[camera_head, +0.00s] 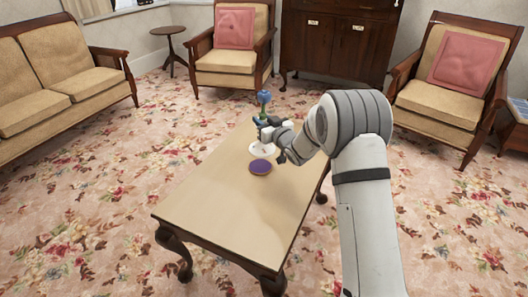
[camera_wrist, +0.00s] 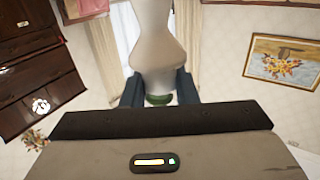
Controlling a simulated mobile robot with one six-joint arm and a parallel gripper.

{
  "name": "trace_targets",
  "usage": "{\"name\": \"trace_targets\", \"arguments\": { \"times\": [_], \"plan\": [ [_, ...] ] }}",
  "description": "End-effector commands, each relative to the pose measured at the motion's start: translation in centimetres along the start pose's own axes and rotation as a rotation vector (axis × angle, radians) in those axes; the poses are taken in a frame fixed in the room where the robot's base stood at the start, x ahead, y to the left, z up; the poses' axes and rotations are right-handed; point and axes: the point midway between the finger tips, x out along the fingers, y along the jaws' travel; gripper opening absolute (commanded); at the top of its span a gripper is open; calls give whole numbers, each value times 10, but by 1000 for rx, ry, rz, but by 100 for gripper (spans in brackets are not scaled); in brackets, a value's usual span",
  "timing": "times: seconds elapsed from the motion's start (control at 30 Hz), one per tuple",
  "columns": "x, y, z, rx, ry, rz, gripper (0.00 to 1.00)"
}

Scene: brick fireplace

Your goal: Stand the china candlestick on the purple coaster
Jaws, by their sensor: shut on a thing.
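The china candlestick (camera_head: 262,147) shows a white lower part and a blue-green top in the head view, at the far part of the coffee table. My gripper (camera_head: 267,125) is shut around its middle. The purple coaster (camera_head: 260,166) lies flat on the table, just nearer the camera than the candlestick's white base. I cannot tell whether that base touches the table. In the wrist view the candlestick's white body (camera_wrist: 155,45) rises between the two blue fingers of my gripper (camera_wrist: 159,88), with a green part low between them. My gripper hides its middle in the head view.
The wooden coffee table (camera_head: 225,210) has a bare top toward the camera. A sofa (camera_head: 60,70) stands at left, armchairs (camera_head: 232,45) (camera_head: 455,75) at the back and right, and a dark cabinet (camera_head: 335,40) behind. Floral carpet surrounds the table.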

Motion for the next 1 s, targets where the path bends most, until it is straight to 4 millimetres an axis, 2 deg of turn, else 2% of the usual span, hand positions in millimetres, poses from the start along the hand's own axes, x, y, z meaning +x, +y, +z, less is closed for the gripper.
{"name": "trace_targets", "arguments": {
  "times": [0.03,0.1,0.27,0.53,0.93,0.97,1.0],
  "plan": [
    [2,-4,11,0,2,-6,0],
    [3,-8,20,0,3,-12,0],
    [5,-13,32,-1,5,-18,0],
    [5,-15,72,-1,4,-21,0],
    [5,-15,77,-1,5,-22,0],
    [5,-16,80,0,0,-21,27],
    [5,-16,78,0,0,-21,30]
  ]
}}
